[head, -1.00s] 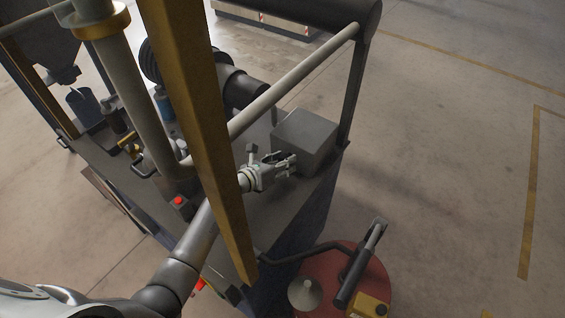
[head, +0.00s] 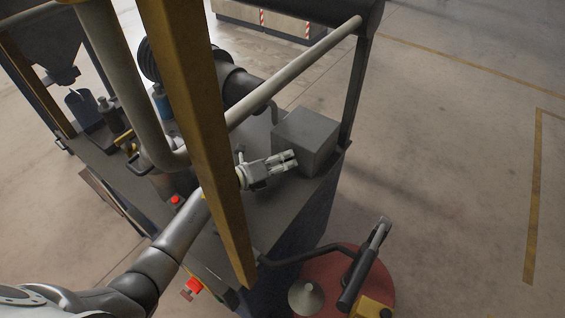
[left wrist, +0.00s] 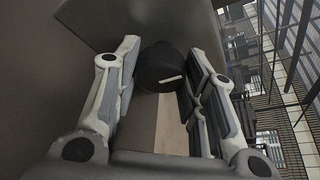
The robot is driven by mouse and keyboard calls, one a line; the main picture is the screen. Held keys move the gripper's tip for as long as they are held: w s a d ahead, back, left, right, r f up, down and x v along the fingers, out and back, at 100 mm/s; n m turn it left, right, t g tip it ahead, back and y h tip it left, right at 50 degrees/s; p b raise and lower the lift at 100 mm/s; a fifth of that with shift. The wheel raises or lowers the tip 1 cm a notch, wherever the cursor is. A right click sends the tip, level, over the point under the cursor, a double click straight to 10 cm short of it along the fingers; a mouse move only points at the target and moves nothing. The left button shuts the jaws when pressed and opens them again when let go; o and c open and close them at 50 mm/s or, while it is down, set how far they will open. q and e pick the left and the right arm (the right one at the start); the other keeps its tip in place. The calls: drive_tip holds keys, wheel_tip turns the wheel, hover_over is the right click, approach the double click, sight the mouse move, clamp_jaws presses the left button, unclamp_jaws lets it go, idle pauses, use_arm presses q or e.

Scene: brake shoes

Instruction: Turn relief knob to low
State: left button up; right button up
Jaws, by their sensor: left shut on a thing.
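The relief knob (left wrist: 158,62) is a round black knob with a short white mark, seen between my fingertips in the left wrist view. The white mark lies toward the lower right of its face. My left gripper (left wrist: 164,60) is shut on the knob, one finger on each side. In the head view my left gripper (head: 290,159) is at the near-left face of a grey box (head: 308,138); the knob cannot be made out there. Any low marking is not readable. My right gripper is not in view.
The box stands on a dark bench top (head: 262,211) with pipes and a pump. A yellow post (head: 196,125) crosses in front of my left arm. A pale slanted rail (head: 295,75) runs above. A red round drum (head: 325,285) stands at lower right.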

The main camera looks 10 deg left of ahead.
use_arm(q)
drive_tip(key=shift+f, duration=0.1)
drive_tip(key=o, duration=1)
drive_tip(key=v, duration=1.2)
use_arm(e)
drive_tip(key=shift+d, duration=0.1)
use_arm(q)
drive_tip(key=shift+a, duration=0.1)
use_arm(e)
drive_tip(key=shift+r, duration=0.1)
